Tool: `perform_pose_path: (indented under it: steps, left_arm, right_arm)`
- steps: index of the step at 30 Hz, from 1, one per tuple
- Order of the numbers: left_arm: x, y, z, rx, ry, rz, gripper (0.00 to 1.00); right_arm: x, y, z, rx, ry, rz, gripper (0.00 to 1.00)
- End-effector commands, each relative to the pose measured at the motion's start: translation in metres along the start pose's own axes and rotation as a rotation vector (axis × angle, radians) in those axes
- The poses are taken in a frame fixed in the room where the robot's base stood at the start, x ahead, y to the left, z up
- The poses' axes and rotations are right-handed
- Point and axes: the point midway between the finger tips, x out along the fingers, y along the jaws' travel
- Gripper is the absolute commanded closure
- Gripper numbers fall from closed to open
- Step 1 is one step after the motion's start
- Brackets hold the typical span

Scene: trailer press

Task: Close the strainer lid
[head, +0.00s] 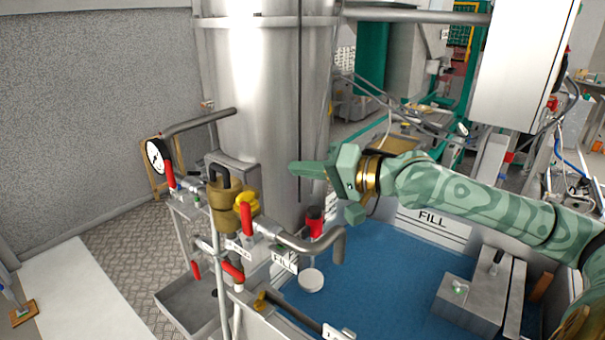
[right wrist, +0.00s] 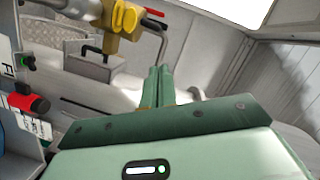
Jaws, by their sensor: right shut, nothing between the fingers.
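The brass strainer body (head: 232,200) stands on the pipework in front of the tall steel cylinder, with a yellow knob (head: 246,204) on its right side. A dark bent piece (head: 218,176) is at its top; I cannot tell whether it is the lid or how far the lid is open. My right gripper (head: 294,168) is shut and empty, its fingers pointing left toward the strainer, apart from it. In the right wrist view the shut fingertips (right wrist: 159,70) lie below the brass body (right wrist: 117,42) and yellow knob (right wrist: 127,17). My left gripper is out of view.
A steel cylinder (head: 265,90) rises behind the strainer. Red-handled valves (head: 246,218), a bent outlet pipe (head: 318,243) and a pressure gauge (head: 157,156) crowd around it. A blue-floored basin (head: 385,275) lies below my right arm.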

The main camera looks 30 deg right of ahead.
Motion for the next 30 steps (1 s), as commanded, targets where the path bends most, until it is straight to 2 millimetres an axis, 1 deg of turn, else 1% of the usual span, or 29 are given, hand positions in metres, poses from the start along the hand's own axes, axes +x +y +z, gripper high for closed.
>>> perform_pose_path:
  steps: [2,4,7,9,10,12,13,16,19,24,30]
  left_arm:
    - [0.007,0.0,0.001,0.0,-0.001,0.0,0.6]
    - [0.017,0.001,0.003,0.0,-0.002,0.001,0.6]
    - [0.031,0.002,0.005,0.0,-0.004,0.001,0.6]
    - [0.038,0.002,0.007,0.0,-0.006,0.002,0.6]
    - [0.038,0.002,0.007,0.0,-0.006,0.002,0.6]
    - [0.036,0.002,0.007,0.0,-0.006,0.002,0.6]
    - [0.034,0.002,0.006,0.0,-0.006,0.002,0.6]
    - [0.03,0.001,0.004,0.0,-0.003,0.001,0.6]
    - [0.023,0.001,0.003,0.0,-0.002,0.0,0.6]
    - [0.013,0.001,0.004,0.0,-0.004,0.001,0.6]
    - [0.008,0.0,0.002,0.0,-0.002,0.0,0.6]
  right_arm:
    - [0.0,-0.01,-0.005,-0.012,0.018,-0.035,1.0]
    - [0.007,-0.013,-0.015,0.022,0.045,-0.077,1.0]
    - [0.027,0.0,-0.029,0.171,0.056,-0.122,1.0]
    - [0.043,0.016,-0.033,0.296,0.041,-0.135,1.0]
    - [0.049,0.023,-0.034,0.339,0.032,-0.132,1.0]
    - [0.055,0.037,-0.032,0.41,0.014,-0.112,1.0]
    - [0.056,0.041,-0.033,0.425,0.012,-0.106,1.0]
    - [0.061,0.037,-0.034,0.42,0.008,-0.111,1.0]
    - [0.075,0.034,-0.035,0.419,0.008,-0.112,1.0]
    - [0.111,0.03,-0.035,0.42,0.008,-0.112,1.0]
    - [0.153,0.027,-0.036,0.418,0.008,-0.11,1.0]
